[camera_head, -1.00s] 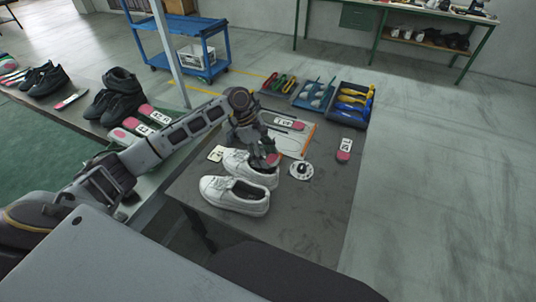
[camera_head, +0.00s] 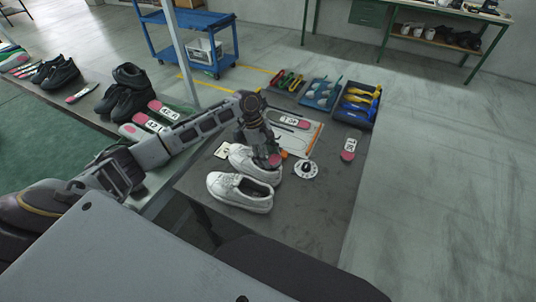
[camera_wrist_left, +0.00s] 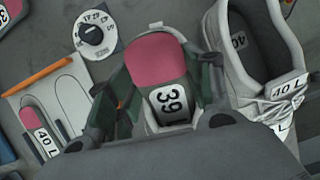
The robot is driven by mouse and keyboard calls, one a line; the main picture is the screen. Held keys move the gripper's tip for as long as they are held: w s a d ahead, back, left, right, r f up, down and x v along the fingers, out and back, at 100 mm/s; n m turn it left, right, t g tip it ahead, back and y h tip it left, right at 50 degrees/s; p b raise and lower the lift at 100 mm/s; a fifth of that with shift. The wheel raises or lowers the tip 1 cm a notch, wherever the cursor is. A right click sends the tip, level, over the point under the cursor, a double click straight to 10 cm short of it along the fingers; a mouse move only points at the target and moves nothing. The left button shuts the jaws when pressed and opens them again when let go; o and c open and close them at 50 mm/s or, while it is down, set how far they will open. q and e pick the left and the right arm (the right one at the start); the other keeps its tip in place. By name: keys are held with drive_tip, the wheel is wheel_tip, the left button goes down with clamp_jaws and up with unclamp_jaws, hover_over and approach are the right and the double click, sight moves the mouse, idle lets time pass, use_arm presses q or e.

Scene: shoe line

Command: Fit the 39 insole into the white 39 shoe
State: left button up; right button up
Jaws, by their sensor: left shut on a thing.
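My left gripper (camera_head: 268,161) is over the rear white shoe (camera_head: 240,158). In the left wrist view it is shut on the 39 insole (camera_wrist_left: 168,70), which has a pink heel end and a white label reading 39. The insole lies between the fingers, over the opening of this shoe; the gripper hides how deep it sits. A second white shoe (camera_head: 238,192) stands in front of it; in the left wrist view it is at the right (camera_wrist_left: 250,60), with a 40 L tongue label. My right gripper is not in view.
A white dial (camera_head: 306,169) is right of the shoes. Behind lie a board (camera_head: 310,138) with a 40 L insole (camera_head: 292,121), and trays (camera_head: 376,108) of tools. A loose insole (camera_head: 349,149) lies at the right edge. The table's front right is clear.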

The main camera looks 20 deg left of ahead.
use_arm(q)
drive_tip(key=shift+s+f, duration=0.1)
drive_tip(key=shift+f, duration=0.15)
drive_tip(key=o, duration=1)
drive_tip(key=shift+r, duration=0.1)
drive_tip(key=shift+r+p, duration=0.2)
drive_tip(key=shift+p, duration=0.2)
